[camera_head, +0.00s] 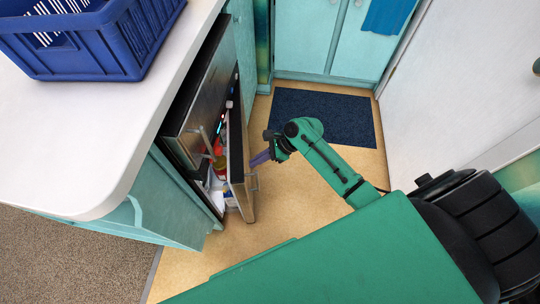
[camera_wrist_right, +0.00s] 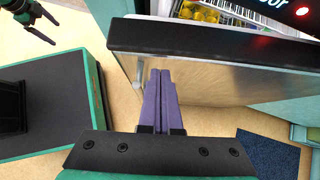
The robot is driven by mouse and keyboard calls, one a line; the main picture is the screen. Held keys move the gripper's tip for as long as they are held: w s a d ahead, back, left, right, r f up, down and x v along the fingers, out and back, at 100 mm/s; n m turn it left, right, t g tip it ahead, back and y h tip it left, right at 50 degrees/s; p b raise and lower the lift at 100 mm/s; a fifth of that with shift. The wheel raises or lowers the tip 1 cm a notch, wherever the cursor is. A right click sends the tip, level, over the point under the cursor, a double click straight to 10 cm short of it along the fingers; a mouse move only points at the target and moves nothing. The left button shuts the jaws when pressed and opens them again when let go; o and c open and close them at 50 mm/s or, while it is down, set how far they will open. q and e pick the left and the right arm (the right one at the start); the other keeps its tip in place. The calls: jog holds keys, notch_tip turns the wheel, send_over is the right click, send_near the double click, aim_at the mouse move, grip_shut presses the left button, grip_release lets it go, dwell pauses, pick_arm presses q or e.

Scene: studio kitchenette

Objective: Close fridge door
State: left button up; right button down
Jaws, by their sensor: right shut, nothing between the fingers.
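The fridge door (camera_head: 237,165) is ajar under the white counter, with a handle on its outer face. In the right wrist view the door (camera_wrist_right: 215,78) fills the upper middle, its dark top edge across the picture. Food shows in the gap between door and fridge body. My right gripper (camera_head: 260,158) is at the door's outer side, its purple fingers (camera_wrist_right: 159,82) together and empty. They point at the outer face near the handle; I cannot tell whether they touch it. My left gripper (camera_wrist_right: 40,20) shows at the wrist view's top left, fingers apart and empty.
A blue basket (camera_head: 85,40) stands on the counter (camera_head: 75,135). A dark mat (camera_head: 325,115) lies on the floor before turquoise cabinets (camera_head: 335,40). A white door (camera_head: 460,85) is at the right. The tan floor by the fridge door is clear.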

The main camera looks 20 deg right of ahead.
jog(key=shift+w+a, duration=0.2)
jog(key=shift+a, duration=0.35)
